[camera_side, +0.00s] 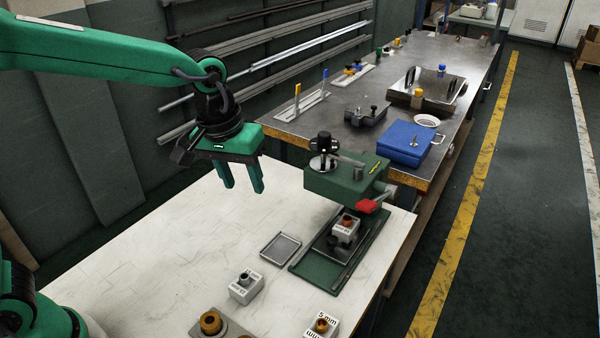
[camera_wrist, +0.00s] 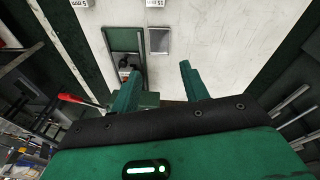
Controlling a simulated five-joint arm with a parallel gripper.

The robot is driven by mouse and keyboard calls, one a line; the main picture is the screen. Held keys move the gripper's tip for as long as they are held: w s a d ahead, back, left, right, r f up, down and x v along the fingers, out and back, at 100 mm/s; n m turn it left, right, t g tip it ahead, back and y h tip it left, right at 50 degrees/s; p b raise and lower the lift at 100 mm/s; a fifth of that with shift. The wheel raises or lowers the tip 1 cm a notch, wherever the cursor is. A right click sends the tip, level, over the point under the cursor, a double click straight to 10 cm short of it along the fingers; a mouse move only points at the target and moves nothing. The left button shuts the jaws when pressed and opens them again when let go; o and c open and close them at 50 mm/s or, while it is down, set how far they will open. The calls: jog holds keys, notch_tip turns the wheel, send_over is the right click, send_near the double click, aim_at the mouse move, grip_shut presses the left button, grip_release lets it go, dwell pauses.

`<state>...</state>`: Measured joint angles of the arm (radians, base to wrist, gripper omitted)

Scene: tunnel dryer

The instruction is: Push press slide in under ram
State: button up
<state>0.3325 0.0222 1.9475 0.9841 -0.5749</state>
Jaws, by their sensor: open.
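The green press (camera_side: 345,182) stands on the white table, with a dark knob on top and a red-ended lever (camera_side: 374,204) at its right. The press slide (camera_side: 330,246), a dark plate, lies on the green base (camera_side: 312,264) and carries a light block (camera_side: 345,232) with a brown piece in it. The slide shows toward the front of the press head; the ram's lower end is hidden. My gripper (camera_side: 241,188) is open and empty, above the table to the left of the press. In the wrist view, its fingers (camera_wrist: 160,78) point toward the press base (camera_wrist: 123,40).
A small grey tray (camera_side: 281,248) lies left of the base. Labelled blocks (camera_side: 246,287) (camera_side: 320,326) and a grey plate with brown rings (camera_side: 211,323) stand nearer the front. A metal bench (camera_side: 300,128) behind holds a blue box (camera_side: 408,143).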

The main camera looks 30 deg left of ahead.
jog(key=shift+m+t, duration=0.3)
jog(key=shift+t, duration=0.1)
jog(key=shift+s+a+r, duration=0.35)
jog(key=shift+s+a, duration=0.15)
jog(key=shift+a, duration=0.15)
jog(key=shift+s+a+r, duration=0.3)
jog(key=shift+s+a, duration=0.2)
jog(key=shift+a, duration=0.1)
jog(key=shift+s+a+r, duration=0.35)
jog(key=shift+s+a, duration=0.15)
jog(key=shift+a, duration=0.15)
jog(key=m+t+h, duration=0.1)
jog(key=m, duration=0.6)
send_near(332, 239)
jog(key=shift+d+f, duration=0.1)
jog(key=shift+f, duration=0.25)
jog(key=shift+x, duration=3.9)
grip_shut()
